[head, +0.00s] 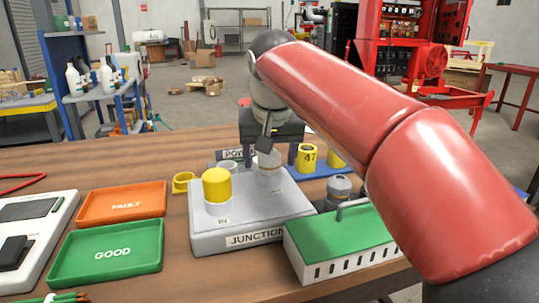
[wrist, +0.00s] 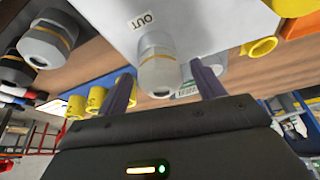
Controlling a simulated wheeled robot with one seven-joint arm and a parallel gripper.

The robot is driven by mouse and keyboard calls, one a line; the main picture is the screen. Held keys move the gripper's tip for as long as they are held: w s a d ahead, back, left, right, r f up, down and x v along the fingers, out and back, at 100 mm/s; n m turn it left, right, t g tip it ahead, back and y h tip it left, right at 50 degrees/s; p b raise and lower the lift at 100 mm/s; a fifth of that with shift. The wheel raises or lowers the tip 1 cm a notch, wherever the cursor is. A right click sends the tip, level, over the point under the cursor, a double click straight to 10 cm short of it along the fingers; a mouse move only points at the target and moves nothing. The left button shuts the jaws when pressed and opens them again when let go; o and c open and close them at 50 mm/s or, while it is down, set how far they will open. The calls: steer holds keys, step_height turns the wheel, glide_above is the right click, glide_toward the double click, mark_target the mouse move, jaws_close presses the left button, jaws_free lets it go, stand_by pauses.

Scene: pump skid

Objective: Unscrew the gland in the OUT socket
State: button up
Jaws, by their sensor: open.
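The grey junction box (head: 255,213) stands on the wooden table. Its OUT label (wrist: 143,20) shows in the wrist view beside a pale grey gland (wrist: 159,70) with a thin yellow ring. In the head view the gland (head: 269,160) is at the back of the box, partly hidden by my gripper. My gripper (wrist: 164,85) is open, with one finger on each side of the gland in the wrist view. Gaps show between fingers and gland; I cannot tell how deep the fingers reach. A yellow cap (head: 216,184) sits on the IN socket.
A green-topped slotted box (head: 335,243) with a handle stands close at the right front. Dark grey glands (wrist: 47,40) are nearby. Yellow cylinders (head: 307,158) stand on a blue tray behind. A yellow ring (head: 182,182), FAULT tray (head: 123,203) and GOOD tray (head: 107,253) lie left.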

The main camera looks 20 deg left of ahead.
steer(key=c, duration=1)
steer(key=n, duration=0.2)
steer(key=n+g+y, duration=0.1)
steer(key=n, duration=0.2)
steer(key=shift+y, duration=0.3)
steer(key=shift+c, duration=0.2)
steer(key=n, duration=0.2)
steer(key=n+g+y, duration=0.1)
steer(key=n, duration=0.1)
steer(key=shift+g, duration=0.3)
steer(key=o, duration=1)
steer(key=shift+o, duration=0.2)
